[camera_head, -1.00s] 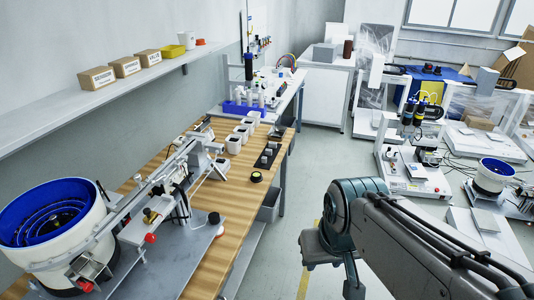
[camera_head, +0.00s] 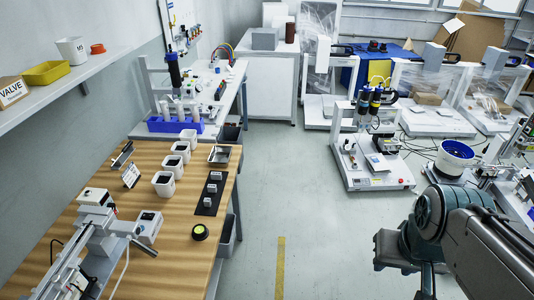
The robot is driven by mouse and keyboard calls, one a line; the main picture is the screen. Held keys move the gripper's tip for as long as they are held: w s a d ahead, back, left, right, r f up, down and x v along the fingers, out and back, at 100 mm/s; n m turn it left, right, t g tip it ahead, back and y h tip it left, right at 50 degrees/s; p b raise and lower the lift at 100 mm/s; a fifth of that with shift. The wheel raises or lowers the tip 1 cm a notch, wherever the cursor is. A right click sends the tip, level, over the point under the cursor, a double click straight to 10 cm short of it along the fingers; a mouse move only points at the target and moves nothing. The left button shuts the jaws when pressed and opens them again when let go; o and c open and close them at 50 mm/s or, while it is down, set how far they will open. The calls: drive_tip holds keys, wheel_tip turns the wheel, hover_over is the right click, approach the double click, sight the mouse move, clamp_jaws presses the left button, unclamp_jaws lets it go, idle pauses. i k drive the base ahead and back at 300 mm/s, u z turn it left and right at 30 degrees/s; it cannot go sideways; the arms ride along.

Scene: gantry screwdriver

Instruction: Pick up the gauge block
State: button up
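Several small grey blocks stand in a row on a black strip (camera_head: 205,211) near the right edge of the wooden bench. The front block (camera_head: 208,201), middle block (camera_head: 211,188) and rear block (camera_head: 215,175) look alike at this size. I cannot tell which, if any, is the gauge block. My arm (camera_head: 480,240) comes in from the lower right, over the floor and well apart from the bench. My gripper's fingers are not in view.
A gantry machine (camera_head: 95,240) fills the bench's near left. The floor (camera_head: 300,200) right of the bench is clear.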

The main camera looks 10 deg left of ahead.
sight(211, 188)
drive_tip(key=u, duration=0.15)
drive_tip(key=i, duration=1.15)
drive_tip(key=u, duration=1.05)
drive_tip(key=i, duration=0.5)
drive_tip(key=u, duration=0.35)
